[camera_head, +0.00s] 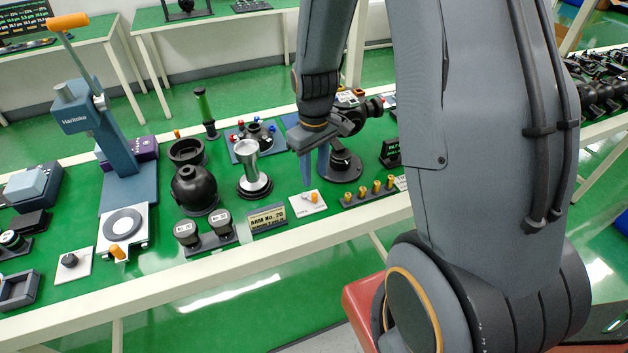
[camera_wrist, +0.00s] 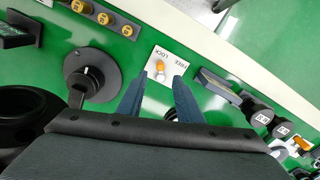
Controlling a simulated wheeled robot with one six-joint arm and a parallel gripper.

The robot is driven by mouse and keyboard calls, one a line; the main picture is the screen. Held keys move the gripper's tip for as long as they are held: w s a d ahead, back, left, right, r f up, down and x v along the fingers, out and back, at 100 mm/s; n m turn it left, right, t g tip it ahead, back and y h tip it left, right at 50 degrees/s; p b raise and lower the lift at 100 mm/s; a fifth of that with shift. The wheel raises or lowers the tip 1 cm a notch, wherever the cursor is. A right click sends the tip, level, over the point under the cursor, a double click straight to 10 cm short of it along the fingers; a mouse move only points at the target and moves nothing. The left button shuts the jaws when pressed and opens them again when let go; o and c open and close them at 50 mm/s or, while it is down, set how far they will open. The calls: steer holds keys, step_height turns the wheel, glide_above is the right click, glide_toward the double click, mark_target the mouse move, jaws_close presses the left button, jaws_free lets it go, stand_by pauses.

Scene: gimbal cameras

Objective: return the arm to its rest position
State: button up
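My arm (camera_head: 425,80) reaches down from the top of the head view over the green table. My gripper (camera_head: 314,178) points down above the table, with its two blue fingers apart and nothing between them. The wrist view also shows the fingers (camera_wrist: 160,80) spread, near a white plate (camera_wrist: 166,66) marked FREE and LOCK with a small orange knob. That plate (camera_head: 307,204) lies just in front of the fingers in the head view. I see no contact between fingers and plate. The dark gripper body hides the lower part of the wrist view.
A silver-topped post (camera_head: 248,165) on a dark base stands left of the gripper. A black round-based device (camera_head: 343,163) stands close right. A strip with several yellow knobs (camera_head: 368,194) and a label block (camera_head: 267,218) lie near the front edge. A blue lever press (camera_head: 115,135) stands farther left.

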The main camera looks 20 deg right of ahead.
steer(key=shift+r, duration=0.45)
